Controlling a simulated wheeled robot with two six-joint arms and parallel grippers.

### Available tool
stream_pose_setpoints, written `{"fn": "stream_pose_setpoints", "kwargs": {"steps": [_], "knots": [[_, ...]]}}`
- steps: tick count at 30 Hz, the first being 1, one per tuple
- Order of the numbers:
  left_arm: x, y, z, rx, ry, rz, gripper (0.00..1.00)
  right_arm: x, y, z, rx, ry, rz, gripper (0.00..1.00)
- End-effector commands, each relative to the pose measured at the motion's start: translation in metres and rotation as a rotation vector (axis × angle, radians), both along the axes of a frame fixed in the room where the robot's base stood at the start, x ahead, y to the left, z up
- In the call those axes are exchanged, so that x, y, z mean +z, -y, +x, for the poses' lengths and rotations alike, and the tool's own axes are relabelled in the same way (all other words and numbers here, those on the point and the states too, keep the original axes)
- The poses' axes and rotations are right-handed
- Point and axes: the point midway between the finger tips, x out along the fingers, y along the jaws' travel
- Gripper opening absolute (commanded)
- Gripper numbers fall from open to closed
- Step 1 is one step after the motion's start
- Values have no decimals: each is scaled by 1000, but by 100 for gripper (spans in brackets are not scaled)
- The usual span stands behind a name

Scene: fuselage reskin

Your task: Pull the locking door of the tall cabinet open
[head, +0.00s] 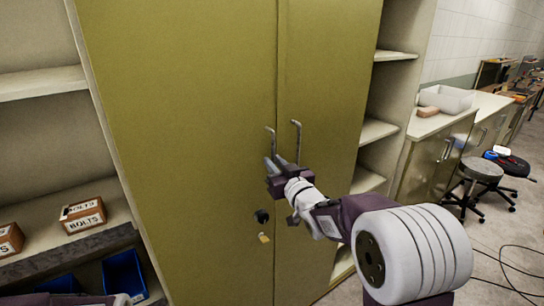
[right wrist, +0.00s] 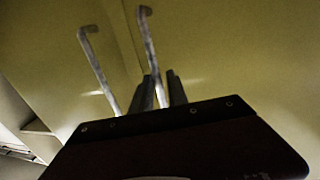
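The tall olive cabinet (head: 190,120) has two closed doors that meet at a vertical seam. The left door carries a bar handle (head: 270,140) and a dark lock (head: 262,216), with a small yellow tag (head: 264,238) below it. The right door (head: 325,90) has its own bar handle (head: 297,140). My right gripper (head: 274,162) is at the lower part of the left door's handle. In the right wrist view, a handle bar (right wrist: 150,50) runs between its fingers (right wrist: 163,88), with a narrow gap visible, so they look open. My left gripper is out of view.
Open shelves (head: 50,83) flank the cabinet on the left, with a box of bolts (head: 84,215) and blue bins (head: 124,275). More shelves (head: 372,130) stand on the right, then a counter with a white tub (head: 446,99). A stool (head: 480,168) and cables (head: 505,288) are on the floor.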

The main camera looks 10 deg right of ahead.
Motion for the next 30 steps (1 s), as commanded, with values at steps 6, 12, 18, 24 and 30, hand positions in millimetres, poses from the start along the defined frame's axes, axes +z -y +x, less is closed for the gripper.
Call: {"fn": "stream_pose_setpoints", "kwargs": {"steps": [6,12,18,24,30], "knots": [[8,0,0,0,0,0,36,0,-3,22,0,-1,1,20],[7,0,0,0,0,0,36,0,-3,23,-1,-1,1,20],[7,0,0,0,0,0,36,0,-3,23,0,-1,0,0],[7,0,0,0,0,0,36,0,-3,23,-1,0,1,0],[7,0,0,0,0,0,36,0,-3,23,-1,0,1,0]]}}
